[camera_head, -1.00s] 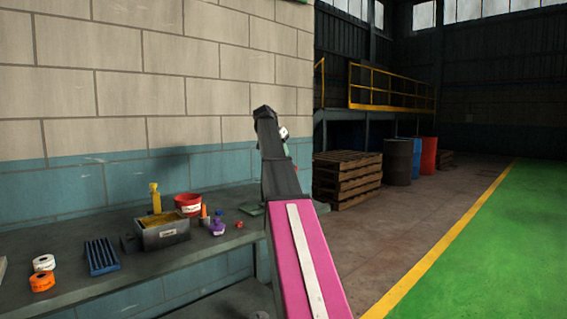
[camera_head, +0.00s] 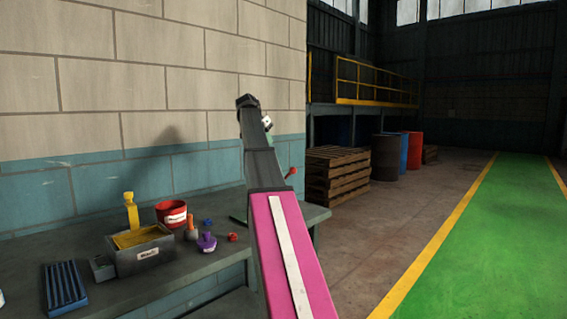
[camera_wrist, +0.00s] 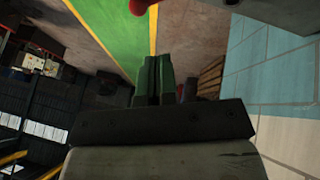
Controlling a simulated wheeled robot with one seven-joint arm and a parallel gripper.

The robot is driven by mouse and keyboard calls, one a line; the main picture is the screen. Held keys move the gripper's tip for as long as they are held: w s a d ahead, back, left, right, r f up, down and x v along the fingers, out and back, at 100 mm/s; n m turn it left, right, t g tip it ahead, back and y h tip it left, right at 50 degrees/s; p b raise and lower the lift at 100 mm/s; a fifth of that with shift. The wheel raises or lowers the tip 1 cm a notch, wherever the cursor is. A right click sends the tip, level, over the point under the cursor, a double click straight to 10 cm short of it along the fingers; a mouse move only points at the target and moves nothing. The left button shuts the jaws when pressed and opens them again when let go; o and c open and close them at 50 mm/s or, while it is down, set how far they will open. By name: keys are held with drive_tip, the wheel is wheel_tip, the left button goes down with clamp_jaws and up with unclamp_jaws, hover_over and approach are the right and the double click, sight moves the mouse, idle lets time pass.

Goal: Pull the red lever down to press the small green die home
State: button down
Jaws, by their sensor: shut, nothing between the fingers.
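A red ball (camera_head: 291,172) on a short dark stem, which looks like the lever's knob, shows just right of my arm in the head view. A red rounded end (camera_wrist: 138,5) is cut off by the top edge of the wrist view; it may be the same knob. My gripper (camera_wrist: 154,78) shows as two dark green fingers side by side, shut and empty, apart from that red end. In the head view my arm hides the gripper's fingertips and most of whatever carries the lever. I cannot make out the small green die.
The grey bench (camera_head: 190,275) runs along the block wall. On it are a grey bin (camera_head: 140,255), a yellow bottle (camera_head: 131,212), a red bucket (camera_head: 171,213), a purple object (camera_head: 207,242) and a blue ribbed block (camera_head: 64,285). Pallets (camera_head: 340,175) and drums stand beyond; the floor right is clear.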

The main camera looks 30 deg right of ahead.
drive_tip(key=s+d+x, duration=0.1)
drive_tip(key=s+x, duration=0.1)
drive_tip(key=x, duration=1.1)
drive_tip(key=shift+r, duration=0.15)
drive_tip(key=s+d+f+m+t+y, duration=0.2)
drive_tip(key=s+f+t, duration=0.3)
drive_tip(key=f+t, duration=0.3)
drive_tip(key=shift+s+f+m+y, duration=0.3)
drive_tip(key=shift+s+f, duration=0.1)
drive_tip(key=shift+f, duration=0.5)
drive_tip(key=shift+s+f, duration=0.1)
idle(0.4)
